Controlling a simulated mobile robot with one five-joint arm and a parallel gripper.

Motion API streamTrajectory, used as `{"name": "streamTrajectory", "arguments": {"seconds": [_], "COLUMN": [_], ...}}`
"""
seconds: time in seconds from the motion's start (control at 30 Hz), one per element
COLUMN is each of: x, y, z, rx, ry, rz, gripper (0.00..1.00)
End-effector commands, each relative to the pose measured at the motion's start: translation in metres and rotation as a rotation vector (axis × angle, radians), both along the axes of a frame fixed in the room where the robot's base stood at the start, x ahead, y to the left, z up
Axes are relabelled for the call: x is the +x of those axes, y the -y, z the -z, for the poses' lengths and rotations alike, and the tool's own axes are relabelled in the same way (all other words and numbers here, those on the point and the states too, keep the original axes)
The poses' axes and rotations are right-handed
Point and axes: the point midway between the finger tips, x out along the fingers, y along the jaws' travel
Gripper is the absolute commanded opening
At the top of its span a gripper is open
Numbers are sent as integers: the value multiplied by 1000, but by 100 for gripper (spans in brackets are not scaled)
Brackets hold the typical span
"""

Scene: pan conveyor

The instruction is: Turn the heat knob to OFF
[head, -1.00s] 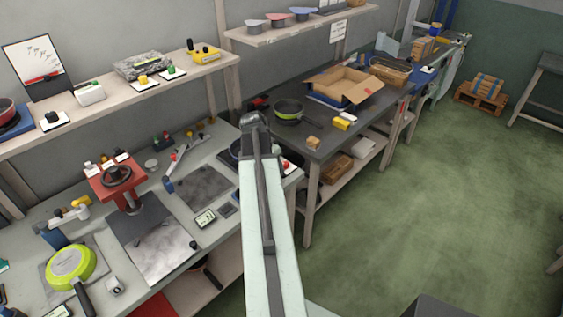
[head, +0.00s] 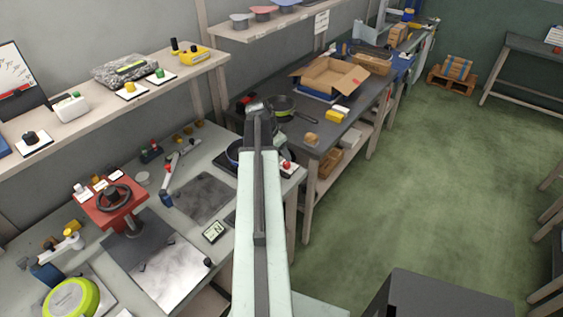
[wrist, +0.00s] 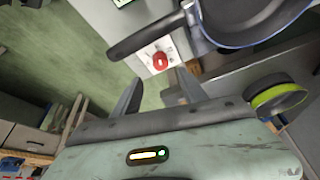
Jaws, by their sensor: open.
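A red knob (wrist: 160,60) sits on a white plate with small dark marks in the wrist view. It also shows small at the bench's right end in the head view (head: 286,165). Its pointer setting is too small to read. My gripper (wrist: 158,76) is open, its two fingers apart on either side of the knob in the picture; the knob appears beyond the fingertips, not gripped. A blue-rimmed dark pan (wrist: 240,22) is beside the knob, its dark handle (wrist: 146,36) crossing above it in the picture. In the head view my arm partly hides this pan.
A green-rimmed pan (wrist: 276,94) is at the right in the wrist view. A red device with a wheel (head: 113,198) and a small display (head: 213,231) stand on the left bench. A dark table (head: 330,95) bears an open carton (head: 330,76).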

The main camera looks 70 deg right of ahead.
Motion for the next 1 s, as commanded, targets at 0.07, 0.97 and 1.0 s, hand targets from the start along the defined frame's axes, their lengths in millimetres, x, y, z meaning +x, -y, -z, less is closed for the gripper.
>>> {"name": "streamTrajectory", "arguments": {"seconds": [0.07,0.97,1.0], "x": [0,-8,-4], "y": [2,22,19], "z": [13,67,67], "rx": [0,0,1], "ry": [0,0,1], "rz": [-2,-10,-15], "gripper": [50,0,0]}}
